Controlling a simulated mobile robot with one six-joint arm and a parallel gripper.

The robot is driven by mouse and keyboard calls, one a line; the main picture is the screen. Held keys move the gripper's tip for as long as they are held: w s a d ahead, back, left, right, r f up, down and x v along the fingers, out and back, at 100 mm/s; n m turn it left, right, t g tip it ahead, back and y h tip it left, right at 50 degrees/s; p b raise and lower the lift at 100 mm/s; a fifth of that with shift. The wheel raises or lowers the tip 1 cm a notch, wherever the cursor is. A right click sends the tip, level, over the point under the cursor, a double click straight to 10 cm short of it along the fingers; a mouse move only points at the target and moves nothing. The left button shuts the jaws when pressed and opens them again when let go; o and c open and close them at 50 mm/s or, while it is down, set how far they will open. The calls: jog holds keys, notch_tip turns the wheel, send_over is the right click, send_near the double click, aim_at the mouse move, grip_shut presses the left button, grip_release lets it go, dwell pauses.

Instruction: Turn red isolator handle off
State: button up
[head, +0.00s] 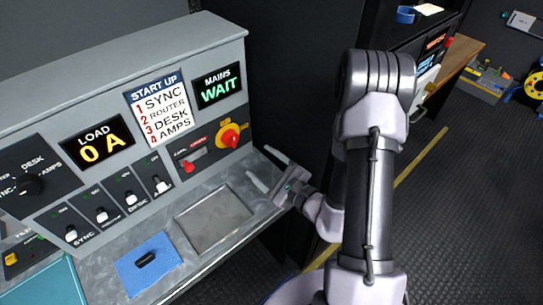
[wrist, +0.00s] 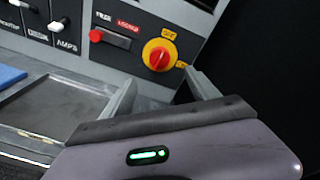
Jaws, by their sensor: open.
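The red isolator handle (head: 229,136) sits on a yellow round plate at the right end of the sloped grey console panel. In the wrist view the red handle (wrist: 158,58) is in full sight, with small yellow labels above it and at its right; I cannot read them surely. My gripper (head: 260,165) is open and empty, in front of the panel, below and right of the handle. In the wrist view its fingers (wrist: 160,80) point toward the panel, their tips just below the handle and apart from it.
A smaller red knob (head: 187,167) is left of the handle. Displays read "LOAD 0 A" (head: 96,145) and "MAINS WAIT" (head: 219,86). Several breaker switches (head: 101,213) line the panel. A grey tray (head: 213,220) and blue cloth (head: 149,264) lie on the desk. Dark cabinet stands right.

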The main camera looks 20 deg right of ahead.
jog(key=p+v, duration=0.2)
jog(key=v, duration=0.1)
jog(key=shift+s, duration=0.4)
